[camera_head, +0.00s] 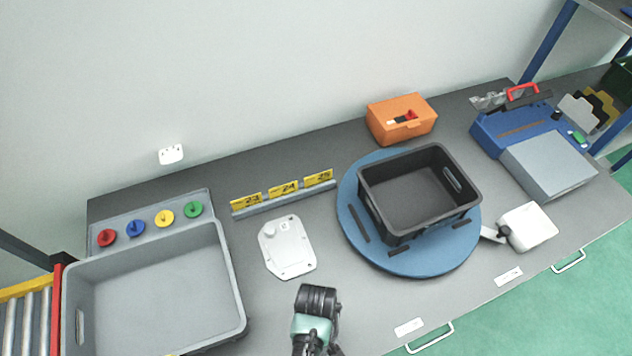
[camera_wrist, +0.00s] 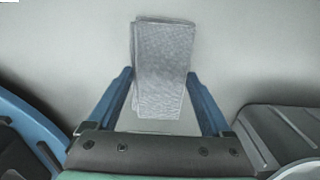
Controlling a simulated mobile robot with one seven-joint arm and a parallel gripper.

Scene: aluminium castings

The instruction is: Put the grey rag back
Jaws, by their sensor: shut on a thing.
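In the wrist view the grey rag (camera_wrist: 163,70) is a folded, woven cloth standing up between the two blue fingers of my gripper (camera_wrist: 162,88). The fingers press on its sides, and the gripper is shut on it. Behind the rag is only a plain pale surface. In the head view my wrist (camera_head: 316,310) shows at the bottom middle, in front of the bench. The fingers and the rag cannot be made out there.
On the grey bench stand a grey tray (camera_head: 240,290), a white cast plate (camera_head: 287,247) and number cards (camera_head: 284,188). A black crate (camera_head: 475,188) sits on a blue turntable (camera_head: 425,268). An orange box (camera_head: 402,118) and a blue machine (camera_head: 515,128) stand behind.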

